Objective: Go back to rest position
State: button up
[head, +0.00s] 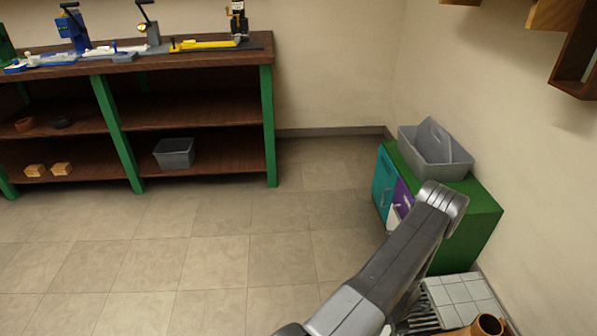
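My arm rises from the bottom edge of the head view to a rounded grey joint at the right. A second link seems to run back down behind it. My gripper does not show, so I cannot see whether it holds anything. No saddle can be made out for certain in this view.
A green cabinet (484,212) with a grey divided tote (436,155) on top stands close behind my arm. A white tiled surface (462,300) with a brown pot (487,326) is at bottom right. A workbench (190,58) with tools stands back left. The floor between is clear.

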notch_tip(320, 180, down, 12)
jog(key=b, duration=1)
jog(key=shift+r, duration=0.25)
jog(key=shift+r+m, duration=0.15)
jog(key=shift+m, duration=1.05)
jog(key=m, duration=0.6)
jog(key=shift+p, duration=0.4)
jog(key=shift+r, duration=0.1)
